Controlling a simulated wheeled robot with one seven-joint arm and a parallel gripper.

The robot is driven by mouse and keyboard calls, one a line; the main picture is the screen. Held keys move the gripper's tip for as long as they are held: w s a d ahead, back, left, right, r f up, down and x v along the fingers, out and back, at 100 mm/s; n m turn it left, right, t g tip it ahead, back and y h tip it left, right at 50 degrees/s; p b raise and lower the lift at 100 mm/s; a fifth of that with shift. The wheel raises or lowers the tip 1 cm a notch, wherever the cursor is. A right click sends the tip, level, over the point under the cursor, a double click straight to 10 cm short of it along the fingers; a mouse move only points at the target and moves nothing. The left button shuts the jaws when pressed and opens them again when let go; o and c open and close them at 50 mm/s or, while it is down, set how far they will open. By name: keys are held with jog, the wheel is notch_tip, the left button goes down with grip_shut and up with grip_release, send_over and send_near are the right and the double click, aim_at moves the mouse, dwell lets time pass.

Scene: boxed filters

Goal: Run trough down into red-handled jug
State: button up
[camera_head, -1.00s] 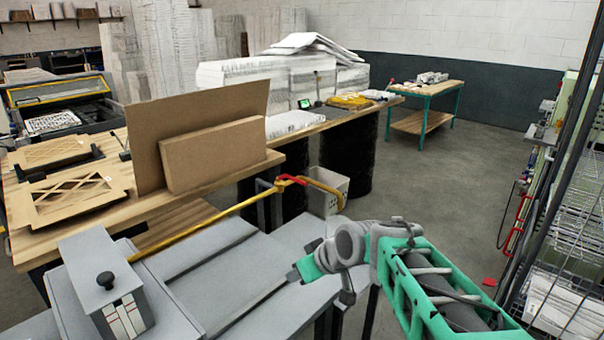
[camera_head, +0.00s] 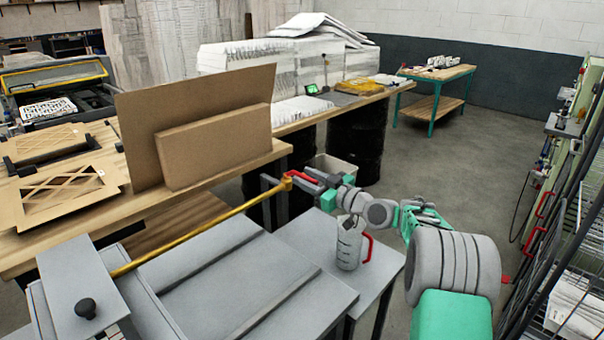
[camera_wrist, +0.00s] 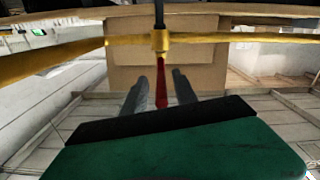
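A long yellow bar (camera_head: 205,230) runs across a grey bench unit. Its far end has a short red handle (camera_head: 303,178), also seen in the wrist view (camera_wrist: 162,90). My gripper (camera_head: 312,180) is at this handle. In the wrist view its two grey fingers (camera_wrist: 160,92) stand on either side of the red handle, with gaps visible, so it looks open. A pale jug (camera_head: 347,245) with dark markings and a red handle stands upright on the grey surface below my wrist. Grey recessed panels (camera_head: 215,275) lie under the bar; I cannot tell which part is the trough.
A tan board and box (camera_head: 215,145) stand on the wooden bench behind the bar. A pale bin (camera_head: 333,170) is behind my gripper. Wire shelving (camera_head: 570,240) lines the right side. A black knob (camera_head: 85,308) sits on a grey block at front left.

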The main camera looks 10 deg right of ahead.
jog(key=shift+w+a, duration=0.4)
jog(key=shift+w, duration=0.1)
grip_shut()
dwell(1.1)
